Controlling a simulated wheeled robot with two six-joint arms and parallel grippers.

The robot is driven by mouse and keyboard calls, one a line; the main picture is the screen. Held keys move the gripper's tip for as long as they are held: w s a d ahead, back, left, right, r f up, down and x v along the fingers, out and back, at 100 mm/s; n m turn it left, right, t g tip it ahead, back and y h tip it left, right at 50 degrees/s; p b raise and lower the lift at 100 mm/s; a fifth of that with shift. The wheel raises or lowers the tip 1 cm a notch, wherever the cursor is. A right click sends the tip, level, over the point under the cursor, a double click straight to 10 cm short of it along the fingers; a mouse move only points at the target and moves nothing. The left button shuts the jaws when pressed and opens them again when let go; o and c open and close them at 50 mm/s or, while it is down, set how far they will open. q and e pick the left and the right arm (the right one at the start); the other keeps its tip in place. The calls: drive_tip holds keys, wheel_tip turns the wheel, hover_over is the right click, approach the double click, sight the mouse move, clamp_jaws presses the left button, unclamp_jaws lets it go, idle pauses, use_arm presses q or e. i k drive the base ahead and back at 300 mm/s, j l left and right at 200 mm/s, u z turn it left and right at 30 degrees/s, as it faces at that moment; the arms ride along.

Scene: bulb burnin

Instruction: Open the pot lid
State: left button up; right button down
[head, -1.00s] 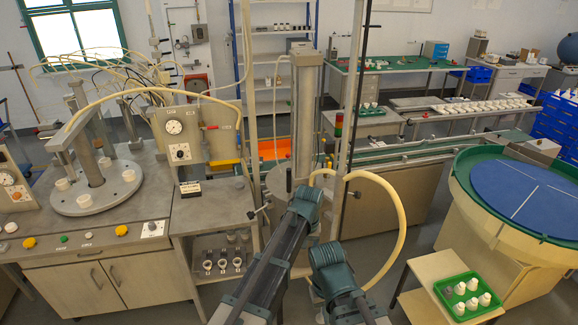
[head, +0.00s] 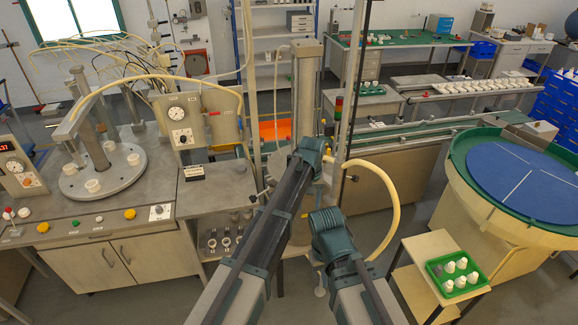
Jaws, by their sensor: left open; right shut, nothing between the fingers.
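I cannot make out a pot or a pot lid anywhere in the head view. My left arm (head: 268,225) rises from the bottom to a teal joint in front of a grey machine column (head: 305,100). My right arm (head: 365,295) ends lower, at a second teal joint just right of the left arm. The fingers of both grippers are hidden beyond these joints, so no grip on anything shows.
A grey bench (head: 60,225) with a round turntable (head: 125,178) of white cups stands at left. At right are a blue-topped round feeder (head: 515,180) and a low table (head: 408,256) with a green tray (head: 432,276) of white pieces. Floor shows between that table and my arms.

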sight(306, 52)
drive_tip(key=i+j, duration=0.15)
drive_tip(key=i, duration=0.2)
drive_tip(key=i+j, duration=0.15)
drive_tip(key=i, duration=0.25)
drive_tip(key=i+j, duration=0.1)
drive_tip(key=i, duration=0.25)
